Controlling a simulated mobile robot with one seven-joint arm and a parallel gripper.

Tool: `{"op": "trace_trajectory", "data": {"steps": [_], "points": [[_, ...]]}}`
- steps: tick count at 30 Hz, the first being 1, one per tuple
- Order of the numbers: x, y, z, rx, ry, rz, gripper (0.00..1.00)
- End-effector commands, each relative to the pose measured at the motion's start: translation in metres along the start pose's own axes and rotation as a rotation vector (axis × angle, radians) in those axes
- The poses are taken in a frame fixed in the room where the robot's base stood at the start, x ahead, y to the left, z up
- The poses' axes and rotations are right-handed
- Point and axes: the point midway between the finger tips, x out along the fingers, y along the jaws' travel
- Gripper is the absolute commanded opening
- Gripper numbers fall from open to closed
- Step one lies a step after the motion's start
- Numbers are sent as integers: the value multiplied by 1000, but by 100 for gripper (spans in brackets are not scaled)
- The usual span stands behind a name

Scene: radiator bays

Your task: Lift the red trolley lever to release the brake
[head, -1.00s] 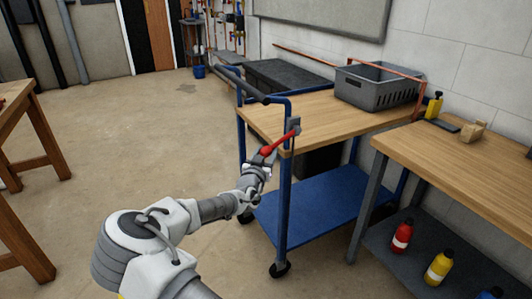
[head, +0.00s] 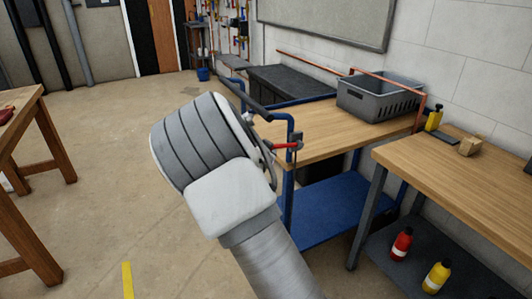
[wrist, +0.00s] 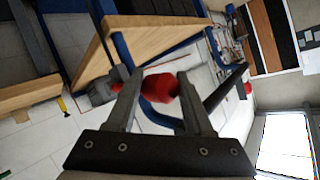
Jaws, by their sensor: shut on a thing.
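The red lever (head: 287,145) sits on a bracket at the near corner of the blue trolley (head: 288,200). Its visible part is about level in the head view; its free end is hidden behind my arm. In the wrist view, the lever's red grip (wrist: 161,85) is between the two fingers of my gripper (wrist: 159,80), which is shut on it. My gripper is hidden by my arm in the head view. The trolley has a wooden top (head: 325,128) and a blue lower shelf.
A grey crate (head: 378,97) stands on the trolley top. A workbench (head: 470,185) with bottles below is close on the right. Another wooden bench (head: 38,180) stands at the left. The floor between (head: 100,150) is clear.

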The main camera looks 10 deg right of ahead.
Motion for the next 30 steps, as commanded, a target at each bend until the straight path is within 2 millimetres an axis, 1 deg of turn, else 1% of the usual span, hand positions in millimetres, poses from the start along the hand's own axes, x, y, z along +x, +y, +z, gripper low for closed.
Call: {"op": "trace_trajectory", "data": {"steps": [1, 9, 18, 30], "points": [[-2, -4, -16, 31, -9, -7, 0], [-4, -8, -33, 146, -114, -3, 0], [-6, -9, -41, 200, -165, 0, 0], [-6, -10, -44, 212, -168, 0, 0]]}}
